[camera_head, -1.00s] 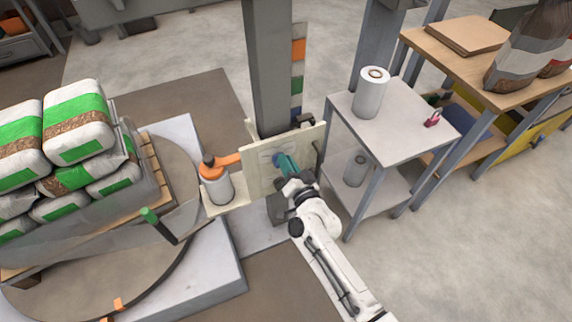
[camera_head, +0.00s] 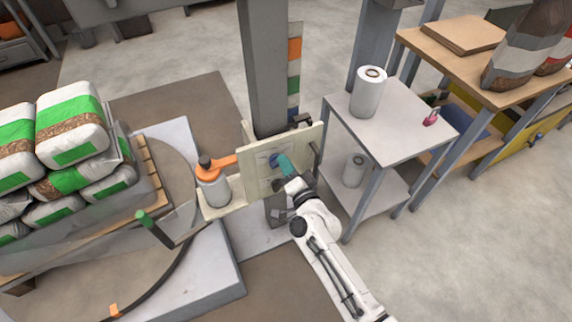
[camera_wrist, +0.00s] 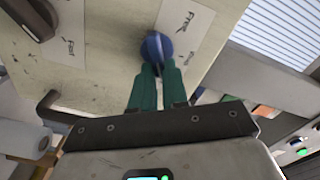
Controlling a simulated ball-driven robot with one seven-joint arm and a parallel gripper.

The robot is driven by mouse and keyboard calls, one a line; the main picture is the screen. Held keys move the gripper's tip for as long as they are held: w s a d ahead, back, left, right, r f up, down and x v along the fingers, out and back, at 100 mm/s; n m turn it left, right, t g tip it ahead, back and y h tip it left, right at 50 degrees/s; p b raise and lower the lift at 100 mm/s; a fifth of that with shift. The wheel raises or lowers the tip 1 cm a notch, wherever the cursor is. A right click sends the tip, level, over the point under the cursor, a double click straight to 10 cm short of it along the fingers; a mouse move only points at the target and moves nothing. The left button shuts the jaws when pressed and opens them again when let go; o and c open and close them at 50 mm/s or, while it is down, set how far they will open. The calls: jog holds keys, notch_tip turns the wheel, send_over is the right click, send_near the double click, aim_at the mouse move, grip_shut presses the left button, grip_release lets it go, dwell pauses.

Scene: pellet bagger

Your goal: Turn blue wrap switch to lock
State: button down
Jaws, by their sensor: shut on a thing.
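The blue wrap switch (camera_wrist: 157,46) is a round knob on a cream panel (camera_wrist: 100,85). It also shows in the head view (camera_head: 274,159). My gripper (camera_wrist: 157,70) has green fingers shut on the knob from the near side. In the head view my gripper (camera_head: 281,162) reaches the panel face from the lower right. A white label (camera_wrist: 184,30) behind the knob reads "Free" near its top. Smaller writing beside the knob is partly cut off by it and my finger, and I cannot read it. The knob's exact pointing direction is hard to tell.
A dark knob (camera_wrist: 30,18) sits beside a label reading "Fast" on the same panel. A dark handle (camera_wrist: 55,108) projects near the panel's edge. A film roll with an orange top (camera_head: 212,185) stands left of the panel, and a grey cart (camera_head: 392,125) stands right.

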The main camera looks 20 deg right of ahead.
jog(key=c, duration=1.1)
grip_release()
jog(key=shift+c, duration=0.2)
jog(key=s, duration=1)
jog(key=shift+s+p, duration=0.35)
jog(key=shift+s, duration=0.05)
